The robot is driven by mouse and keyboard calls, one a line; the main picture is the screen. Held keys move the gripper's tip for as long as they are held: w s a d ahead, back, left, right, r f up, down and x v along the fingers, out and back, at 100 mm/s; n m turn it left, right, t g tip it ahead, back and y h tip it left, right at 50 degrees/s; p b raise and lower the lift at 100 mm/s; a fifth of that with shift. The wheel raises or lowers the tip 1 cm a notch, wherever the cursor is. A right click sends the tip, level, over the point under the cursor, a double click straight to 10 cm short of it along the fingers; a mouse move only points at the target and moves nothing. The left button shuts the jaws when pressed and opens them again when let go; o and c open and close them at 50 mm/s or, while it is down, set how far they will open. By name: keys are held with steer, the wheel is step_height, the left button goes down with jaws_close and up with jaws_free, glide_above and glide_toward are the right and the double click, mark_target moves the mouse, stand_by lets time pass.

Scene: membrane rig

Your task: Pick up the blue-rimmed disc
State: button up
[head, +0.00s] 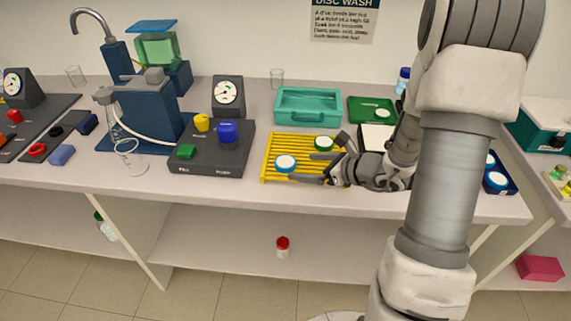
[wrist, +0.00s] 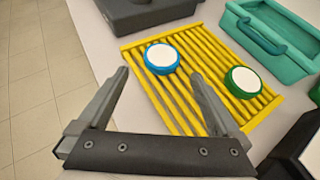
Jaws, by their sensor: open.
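A blue-rimmed disc with a white top (head: 286,163) lies flat near the front left of a yellow slatted rack (head: 268,145). In the wrist view the disc (wrist: 162,58) shows whole, near the rack's upper left edge. My gripper (head: 306,168) is open and empty, with its fingers reaching in from the right over the rack. In the wrist view my gripper (wrist: 160,73) has one finger on each side of the disc's line, tips short of it. I cannot tell the height of the tips above the rack. A green-rimmed disc (head: 324,143) lies on the same rack, further back.
A teal tub (head: 308,118) stands behind the rack. A dark control box (head: 212,160) stands to its left. A green tray (head: 371,110) is at the back right. A dark blue tray with blue-rimmed discs (head: 497,181) is partly hidden behind my arm.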

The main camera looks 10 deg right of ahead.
mark_target(287, 162)
steer(key=x, duration=0.5)
steer(key=shift+w+a+r, duration=0.1)
steer(key=shift+w+a, duration=0.05)
steer(key=shift+w, duration=0.3)
steer(key=c, duration=1.3)
steer(key=shift+r, duration=0.1)
steer(key=shift+r, duration=0.45)
steer(key=r, duration=0.3)
steer(key=shift+d+r+p, duration=0.3)
steer(key=shift+r+p, duration=0.05)
steer(key=shift+p, duration=0.05)
steer(key=s+d+r, duration=0.1)
steer(key=d+r, duration=0.2)
steer(key=d, duration=0.2)
steer(key=d+r+p, duration=0.1)
steer(key=d+r, duration=0.2)
steer(key=d, duration=0.3)
steer(key=shift+s+r, duration=0.15)
steer(key=shift+s, duration=0.2)
